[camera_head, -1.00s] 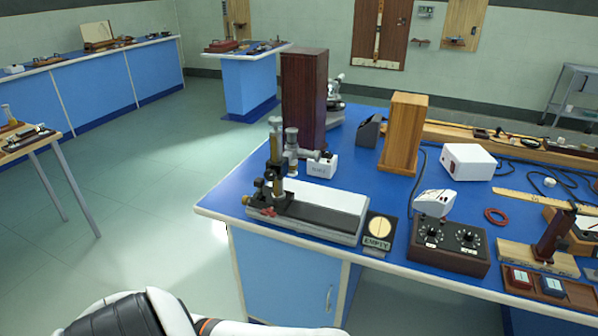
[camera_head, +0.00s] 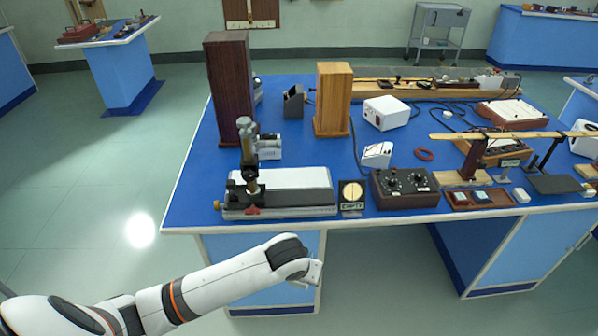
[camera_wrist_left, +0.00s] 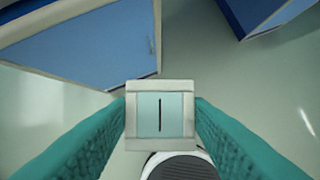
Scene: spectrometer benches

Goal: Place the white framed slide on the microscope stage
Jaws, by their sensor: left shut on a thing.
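The white framed slide (camera_wrist_left: 160,115) is held between the teal fingers of my left gripper in the left wrist view. It has a pale window with a dark vertical slit. In the head view my left arm reaches in front of the bench, below its top; the slide cannot be made out there. A microscope (camera_head: 250,165) with an upright brass and grey tube stands at the bench's front left, on a long base (camera_head: 285,193) with white and black upper faces. I cannot tell which part is its stage. My right gripper is not in view.
The blue bench top (camera_head: 190,170) has a pale front edge above my left arm. A plate marked EMPTY (camera_head: 352,195) and a black box with dials (camera_head: 405,188) stand right of the microscope. Two tall wooden boxes, dark (camera_head: 228,85) and light (camera_head: 332,100), stand behind.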

